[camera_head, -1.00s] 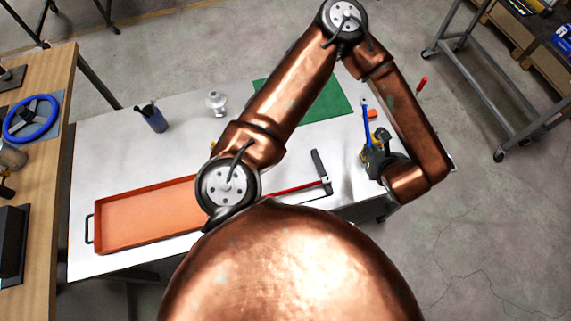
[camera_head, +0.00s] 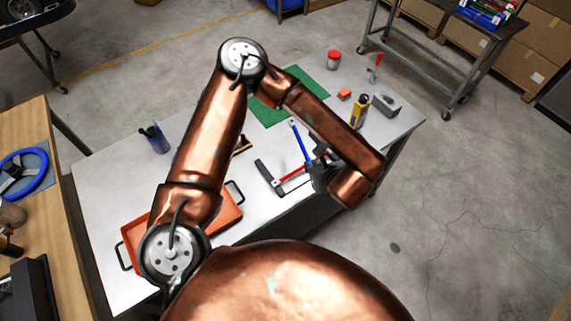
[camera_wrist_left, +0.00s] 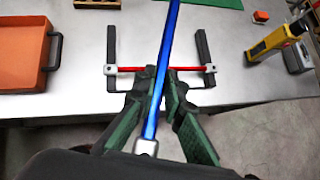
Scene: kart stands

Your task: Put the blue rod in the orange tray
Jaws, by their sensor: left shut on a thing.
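The blue rod (camera_head: 300,142) stands tilted in my left gripper (camera_head: 322,172), which is shut on it. In the left wrist view the rod (camera_wrist_left: 167,62) runs up from between the fingers (camera_wrist_left: 160,88), with a silver piece at its near end. The orange tray (camera_head: 228,216) lies on the white table to the left, partly hidden by my arm. Its right end also shows at the left of the wrist view (camera_wrist_left: 43,45). The gripper is apart from the tray, at the table's front edge. My right gripper is not in view.
A red rod (camera_head: 294,171) between two black bars lies on the table (camera_head: 105,190), beside the gripper.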

